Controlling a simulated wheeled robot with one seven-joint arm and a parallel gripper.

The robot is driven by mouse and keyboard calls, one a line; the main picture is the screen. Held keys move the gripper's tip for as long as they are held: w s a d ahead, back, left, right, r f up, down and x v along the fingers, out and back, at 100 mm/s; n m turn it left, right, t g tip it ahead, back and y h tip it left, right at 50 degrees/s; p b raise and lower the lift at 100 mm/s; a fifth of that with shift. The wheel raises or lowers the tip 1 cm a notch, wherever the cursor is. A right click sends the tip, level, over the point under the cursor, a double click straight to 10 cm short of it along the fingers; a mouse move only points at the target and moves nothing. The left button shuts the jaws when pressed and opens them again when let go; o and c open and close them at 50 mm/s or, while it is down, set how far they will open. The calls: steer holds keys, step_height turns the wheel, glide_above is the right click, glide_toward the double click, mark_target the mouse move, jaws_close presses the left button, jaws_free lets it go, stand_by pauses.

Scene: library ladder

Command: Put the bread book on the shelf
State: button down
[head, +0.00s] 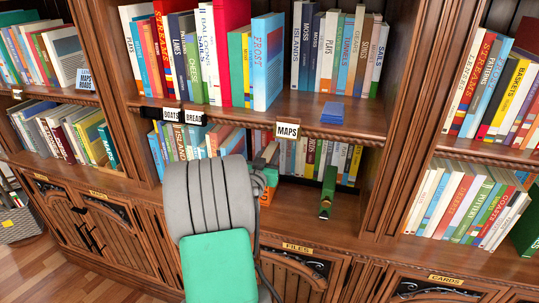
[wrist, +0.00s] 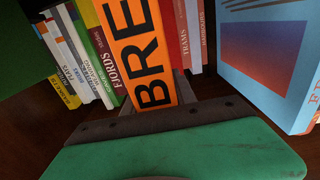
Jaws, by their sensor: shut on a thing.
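The bread book is orange, with the black letters "BRE" showing on its spine (wrist: 147,55) in the wrist view. My gripper (head: 264,176) is shut on it, in front of the lower shelf in the head view. Only a small orange patch of the book (head: 266,196) shows there; my arm hides the rest. The upper shelf (head: 250,108) carries a row of books, with the labels "BOATS" (head: 170,115) and "BREAD" (head: 195,118) on its front edge at the left.
A "MAPS" label (head: 288,131) hangs mid-edge. A green object (head: 328,190) stands on the lower ledge. In the wrist view, a blue book (wrist: 268,60) is close at right.

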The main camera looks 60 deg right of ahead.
steer(key=c, duration=1)
jaws_free()
steer(key=shift+f, duration=0.1)
steer(key=shift+a+r+p, duration=0.1)
steer(key=shift+r+p, duration=0.15)
steer(key=shift+p, duration=0.1)
steer(key=s+a+b, duration=0.2)
steer(key=a+b, duration=0.2)
steer(key=a, duration=0.8)
steer(key=w+a+f+n+t+y, duration=0.1)
steer(key=w+a+f+n+y, duration=0.1)
steer(key=w+a+f+y, duration=0.5)
steer(key=w+a+f+n+t+y, duration=0.25)
steer(key=w+a, duration=0.25)
steer(key=a, duration=0.5)
steer(key=s+a+n+g+y, duration=0.1)
steer(key=a+n, duration=0.3)
steer(key=a, duration=0.5)
steer(key=s+a+f+n+g+y, duration=0.1)
steer(key=a+n+y, duration=0.3)
steer(key=a, duration=0.5)
steer(key=s+a+n+g+y, duration=0.1)
steer(key=s+a+n+y, duration=0.2)
steer(key=a, duration=0.6)
steer(key=shift+a+f+n+g, duration=0.25)
steer(key=shift+a+f+n, duration=0.05)
steer(key=shift+f+n, duration=0.15)
